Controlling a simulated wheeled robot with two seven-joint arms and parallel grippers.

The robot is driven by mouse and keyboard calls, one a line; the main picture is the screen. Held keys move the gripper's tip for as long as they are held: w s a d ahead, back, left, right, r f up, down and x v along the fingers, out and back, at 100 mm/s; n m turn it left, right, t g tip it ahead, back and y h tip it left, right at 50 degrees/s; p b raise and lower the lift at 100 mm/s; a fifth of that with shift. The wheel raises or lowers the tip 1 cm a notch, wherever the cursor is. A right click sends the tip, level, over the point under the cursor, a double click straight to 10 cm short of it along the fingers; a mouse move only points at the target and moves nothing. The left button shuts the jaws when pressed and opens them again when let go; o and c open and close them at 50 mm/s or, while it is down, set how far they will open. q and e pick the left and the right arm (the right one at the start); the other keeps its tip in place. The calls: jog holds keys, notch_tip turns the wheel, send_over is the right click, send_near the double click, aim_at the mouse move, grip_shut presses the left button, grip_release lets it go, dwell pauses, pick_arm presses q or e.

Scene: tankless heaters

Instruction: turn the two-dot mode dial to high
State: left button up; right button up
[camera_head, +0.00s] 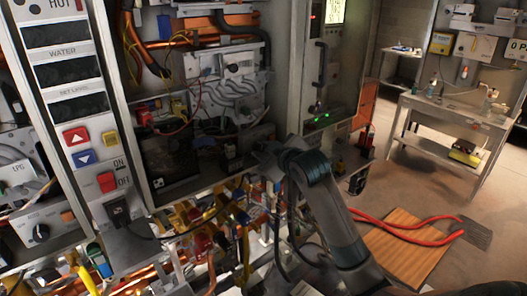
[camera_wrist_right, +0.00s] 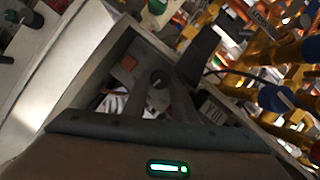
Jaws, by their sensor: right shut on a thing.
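My right gripper (camera_head: 262,155) is at the lower right of the open heater cabinet, against its dark lower panel. It is shut on what looks like the mode dial, which the gripper hides in the head view. In the right wrist view a dark round knob (camera_wrist_right: 158,79) shows beside the grey gripper parts, close to a small orange square (camera_wrist_right: 128,63). I cannot read the dial's marks or its setting. A small white label with dark dots (camera_head: 158,183) is on the panel to the left of the gripper. My left gripper is not in view.
A control panel with a red up button (camera_head: 76,136) and a blue down button (camera_head: 84,159) stands at the left. Pipes and valves crowd the space below. A metal table (camera_head: 455,112) stands at the right.

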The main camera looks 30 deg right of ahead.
jog(key=m+y, duration=0.3)
jog(key=m, duration=0.1)
jog(key=shift+d, duration=0.25)
dwell(0.5)
jog(key=shift+g, duration=0.3)
jog(key=o, duration=0.8)
jog(key=shift+w, duration=0.1)
jog(key=shift+b+v, duration=0.5)
jog(key=shift+v, duration=0.4)
jog(key=b+v, duration=0.5)
jog(key=v, duration=1)
jog(key=shift+s, duration=0.3)
